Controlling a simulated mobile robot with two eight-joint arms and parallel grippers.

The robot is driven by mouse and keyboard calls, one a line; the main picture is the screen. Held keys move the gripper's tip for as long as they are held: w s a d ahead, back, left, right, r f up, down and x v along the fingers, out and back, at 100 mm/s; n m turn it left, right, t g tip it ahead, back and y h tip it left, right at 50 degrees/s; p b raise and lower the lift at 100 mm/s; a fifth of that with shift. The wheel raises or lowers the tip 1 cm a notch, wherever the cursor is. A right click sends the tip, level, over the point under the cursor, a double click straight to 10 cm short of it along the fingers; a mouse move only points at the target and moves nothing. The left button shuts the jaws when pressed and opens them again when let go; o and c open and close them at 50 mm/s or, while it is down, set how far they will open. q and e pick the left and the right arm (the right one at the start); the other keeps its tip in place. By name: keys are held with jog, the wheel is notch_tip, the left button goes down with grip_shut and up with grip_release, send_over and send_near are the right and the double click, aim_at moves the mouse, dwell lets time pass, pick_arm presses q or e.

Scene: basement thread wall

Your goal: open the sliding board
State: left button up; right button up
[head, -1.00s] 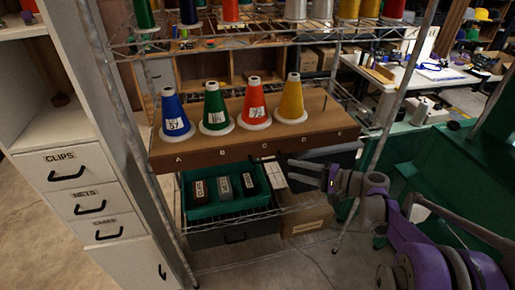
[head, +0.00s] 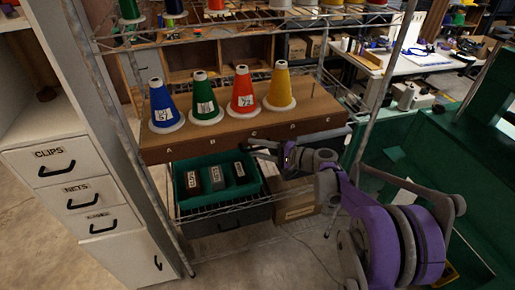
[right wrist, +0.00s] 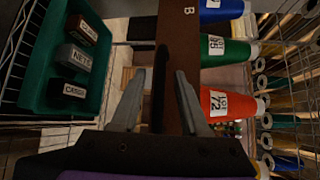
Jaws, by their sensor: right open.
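The brown sliding board (head: 225,136) sits on the wire rack, its front edge lettered from A at the left. Blue (head: 163,108), green (head: 202,101), red (head: 242,96) and yellow (head: 280,90) thread cones stand upright on it. My right gripper (head: 252,148) is open just below and in front of the board's lettered edge. The left gripper is not in view.
A teal tray (head: 178,192) with black and grey labelled blocks sits on the shelf below the board. A bare peg (head: 313,88) stands right of the yellow cone. A cardboard box (head: 297,205) is below. White drawers (head: 60,160) stand left. A rack post (head: 375,120) is right.

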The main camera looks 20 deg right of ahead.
grip_shut()
dwell(1.4)
